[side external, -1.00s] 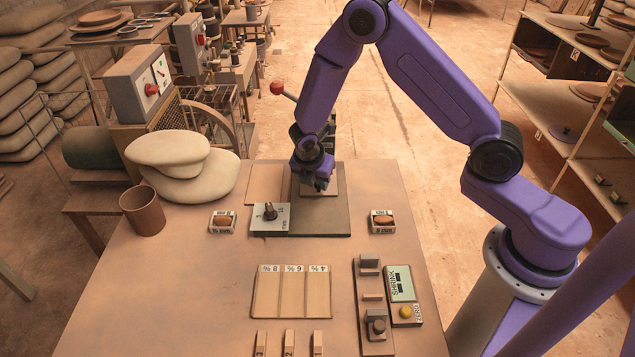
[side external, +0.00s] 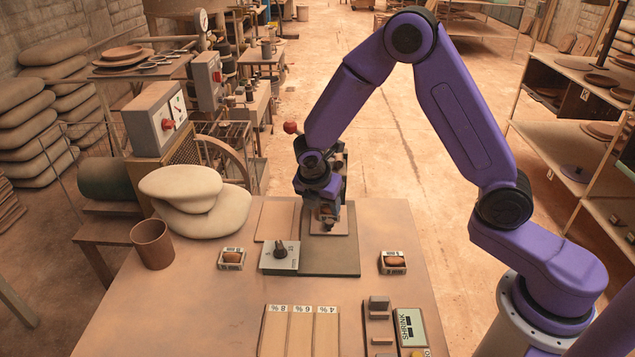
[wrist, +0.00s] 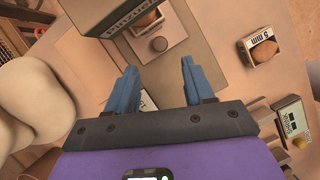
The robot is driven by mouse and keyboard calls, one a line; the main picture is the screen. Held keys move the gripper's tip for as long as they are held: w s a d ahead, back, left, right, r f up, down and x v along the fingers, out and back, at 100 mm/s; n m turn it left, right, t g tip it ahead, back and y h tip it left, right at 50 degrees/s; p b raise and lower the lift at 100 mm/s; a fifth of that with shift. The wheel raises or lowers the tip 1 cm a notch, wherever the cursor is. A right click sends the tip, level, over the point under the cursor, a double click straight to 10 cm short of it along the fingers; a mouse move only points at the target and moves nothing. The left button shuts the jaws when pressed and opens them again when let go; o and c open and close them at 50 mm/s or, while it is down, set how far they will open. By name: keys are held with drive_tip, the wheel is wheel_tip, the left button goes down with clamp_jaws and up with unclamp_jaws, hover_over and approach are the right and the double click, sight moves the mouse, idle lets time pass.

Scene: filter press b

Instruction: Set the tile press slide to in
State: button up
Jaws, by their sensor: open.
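The tile press has a grey base plate (side external: 343,262) at the far end of the table. A smaller pinkish-brown plate (side external: 341,226) lies on it under my gripper, and a red-ball lever (side external: 291,127) rises behind. I cannot tell which part is the slide or how it is set. My gripper (side external: 327,222) hangs over the press and partly hides it. In the wrist view my gripper (wrist: 160,80) has two blue fingers spread apart with nothing held between them.
A grey box with a dark knob (side external: 280,256) stands left of the press. Small labelled boxes stand left (side external: 232,258) and right (side external: 392,262). Pale stacked sacks (side external: 180,190) and a brown cup (side external: 152,244) are at the left. The shrink meter (side external: 409,328) is near front right.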

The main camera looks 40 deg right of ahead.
drive_tip(key=v, duration=0.9)
drive_tip(key=shift+a+r, duration=0.1)
drive_tip(key=shift+r, duration=0.05)
drive_tip(key=s+d+r+m+y, duration=0.1)
drive_tip(key=s+m, duration=0.4)
drive_tip(key=s, duration=1)
drive_tip(key=s+d+r+m+g+y, duration=0.1)
drive_tip(key=s+m, duration=0.4)
drive_tip(key=s, duration=0.9)
wheel_tip(320, 180, up, 2)
drive_tip(key=shift+s+d+r+g+y, duration=0.15)
drive_tip(key=shift+s+d+g+y, duration=0.2)
drive_tip(key=shift+d+y, duration=0.7)
